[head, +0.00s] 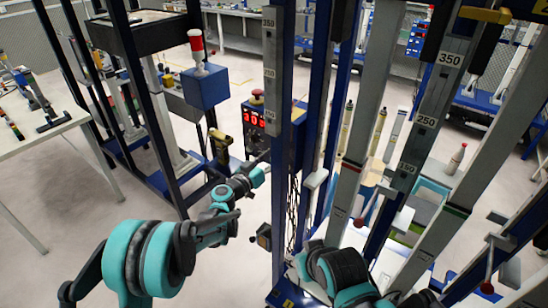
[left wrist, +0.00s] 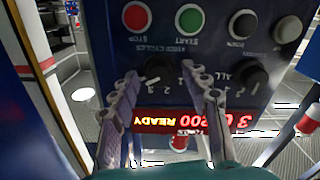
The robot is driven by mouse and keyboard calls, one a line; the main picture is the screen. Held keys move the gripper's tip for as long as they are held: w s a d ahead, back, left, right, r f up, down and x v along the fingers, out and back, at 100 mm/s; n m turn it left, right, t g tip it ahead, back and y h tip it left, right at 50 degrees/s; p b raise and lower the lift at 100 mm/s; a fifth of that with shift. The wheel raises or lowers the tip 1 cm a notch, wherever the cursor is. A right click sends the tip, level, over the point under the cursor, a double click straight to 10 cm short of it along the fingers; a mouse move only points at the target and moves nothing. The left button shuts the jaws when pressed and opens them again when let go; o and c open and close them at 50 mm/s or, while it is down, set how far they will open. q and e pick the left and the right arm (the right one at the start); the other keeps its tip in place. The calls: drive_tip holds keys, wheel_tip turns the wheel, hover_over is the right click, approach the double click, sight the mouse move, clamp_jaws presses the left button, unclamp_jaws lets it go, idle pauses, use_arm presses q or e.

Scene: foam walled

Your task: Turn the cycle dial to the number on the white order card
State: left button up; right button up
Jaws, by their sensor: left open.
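The cycle dial (left wrist: 157,70) is a dark knob on a blue control panel, seen upside down in the left wrist view under a label ending in "CYCLES". Numbers stand around it; I cannot tell which one it points at. My left gripper (left wrist: 163,77) is open, with one fingertip on either side of the dial; contact is unclear. In the head view my left gripper (head: 258,168) is at the blue control box (head: 270,125) behind a post. My right arm shows at the bottom, but its gripper is not in view. I cannot make out the white order card.
A second dark dial (left wrist: 250,76) sits right of the cycle dial. The red stop button (left wrist: 136,16) and green start button (left wrist: 189,20) are on the same panel. A lit red display (left wrist: 165,121) includes "READY". Tall posts (head: 272,200) stand close to my left gripper.

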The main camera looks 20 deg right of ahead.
use_arm(q)
clamp_jaws()
drive_tip(key=shift+n, duration=0.4)
drive_tip(key=n+b, duration=0.2)
drive_tip(key=n, duration=2.1)
drive_tip(key=shift+f, duration=0.1)
idle(0.4)
